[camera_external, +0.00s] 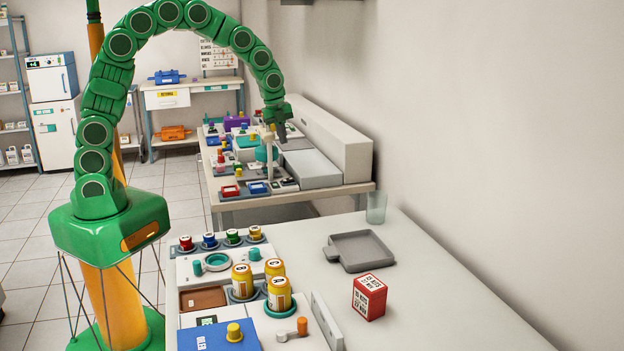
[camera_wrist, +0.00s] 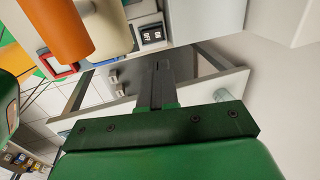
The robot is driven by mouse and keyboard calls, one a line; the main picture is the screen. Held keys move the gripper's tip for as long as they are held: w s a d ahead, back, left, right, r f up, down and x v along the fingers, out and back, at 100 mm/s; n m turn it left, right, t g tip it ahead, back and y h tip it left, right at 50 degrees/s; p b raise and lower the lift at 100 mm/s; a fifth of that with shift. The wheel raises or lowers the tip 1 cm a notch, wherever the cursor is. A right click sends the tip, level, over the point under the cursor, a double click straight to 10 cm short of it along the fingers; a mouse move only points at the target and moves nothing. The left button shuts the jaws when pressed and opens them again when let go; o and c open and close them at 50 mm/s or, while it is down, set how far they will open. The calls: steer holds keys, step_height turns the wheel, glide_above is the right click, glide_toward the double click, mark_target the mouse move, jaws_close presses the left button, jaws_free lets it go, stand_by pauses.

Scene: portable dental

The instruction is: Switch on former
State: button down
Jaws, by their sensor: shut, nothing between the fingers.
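My gripper (camera_external: 282,133) is shut and empty, pointing down over the far bench, near a teal and white upright device (camera_external: 265,153) that may be the former. In the wrist view, the dark fingers (camera_wrist: 163,66) are together. A black panel with two small white-marked parts (camera_wrist: 152,35), perhaps a switch, sits on a pale housing beyond and slightly left of the fingertips. A gap shows between the fingertips and this panel. An orange cylinder (camera_wrist: 58,25) is at the upper left in the wrist view. I cannot tell the switch's state.
The near table (camera_external: 440,300) holds yellow jars (camera_external: 279,294), a grey tray (camera_external: 358,250) and a red box (camera_external: 369,297). A wall bounds the right.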

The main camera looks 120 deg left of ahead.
mark_target(291, 179)
steer(key=f, duration=0.4)
steer(key=w+a+f, duration=0.1)
steer(key=f, duration=0.8)
steer(key=shift+w+a, duration=0.35)
steer(key=shift+w, duration=0.05)
steer(key=shift+f, duration=0.1)
steer(key=shift+w+f, duration=0.15)
steer(key=shift+s+d, duration=0.15)
steer(key=shift+s, duration=0.05)
steer(key=shift+s+d+r, duration=0.25)
steer(key=shift+s+d, duration=0.1)
steer(key=shift+s, duration=0.1)
steer(key=shift+r, duration=0.1)
